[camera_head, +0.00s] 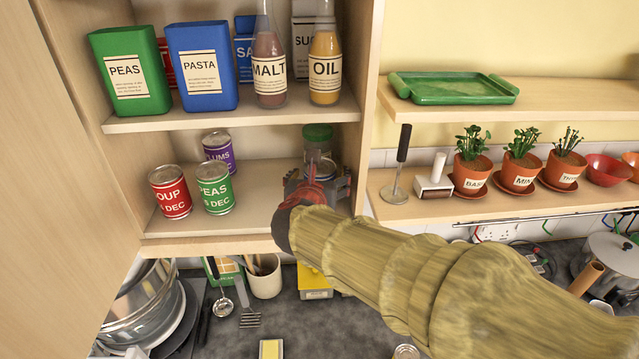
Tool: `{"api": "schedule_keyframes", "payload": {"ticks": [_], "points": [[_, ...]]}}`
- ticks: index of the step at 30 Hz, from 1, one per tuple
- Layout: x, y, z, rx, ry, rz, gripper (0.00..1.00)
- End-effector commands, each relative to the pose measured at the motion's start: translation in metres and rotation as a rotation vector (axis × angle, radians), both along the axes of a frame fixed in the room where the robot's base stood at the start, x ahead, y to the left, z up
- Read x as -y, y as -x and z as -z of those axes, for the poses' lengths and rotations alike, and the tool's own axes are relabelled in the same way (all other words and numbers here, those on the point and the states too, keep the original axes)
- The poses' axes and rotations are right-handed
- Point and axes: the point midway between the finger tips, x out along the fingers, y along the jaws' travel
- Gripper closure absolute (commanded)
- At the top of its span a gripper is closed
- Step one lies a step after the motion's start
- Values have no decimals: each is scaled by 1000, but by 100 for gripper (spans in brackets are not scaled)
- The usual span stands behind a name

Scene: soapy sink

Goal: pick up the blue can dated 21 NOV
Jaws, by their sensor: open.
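My gripper (318,180) is open at the right end of the cupboard's lower shelf (262,185), at the end of my sleeved arm. A can-like thing with a bit of blue (326,168) shows just behind and between the gripper's parts. It is mostly hidden, and no date on it can be read. I cannot tell whether the fingers touch it. To the left on the same shelf stand a red soup can (170,192), a green peas can (214,188) and a purple plums can (218,151). The red and green labels end in DEC.
A green-lidded jar (317,137) stands behind the gripper. The cupboard's right wall (361,90) is close beside it. The upper shelf (235,116) above holds boxes and bottles. The lower shelf is clear between the green can and my gripper.

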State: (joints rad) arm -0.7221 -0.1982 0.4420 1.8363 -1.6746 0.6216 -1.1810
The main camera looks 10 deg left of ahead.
Motion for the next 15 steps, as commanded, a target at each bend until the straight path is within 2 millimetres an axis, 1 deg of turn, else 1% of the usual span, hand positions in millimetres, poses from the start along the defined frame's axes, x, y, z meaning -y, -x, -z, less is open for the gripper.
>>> {"api": "schedule_keyframes", "payload": {"ticks": [2, 8, 15], "points": [[0, -3, 1, 0, -1, 1, 25], [0, -3, 1, 1, -1, 0, 25], [0, -3, 1, 1, -1, 0, 38]]}}
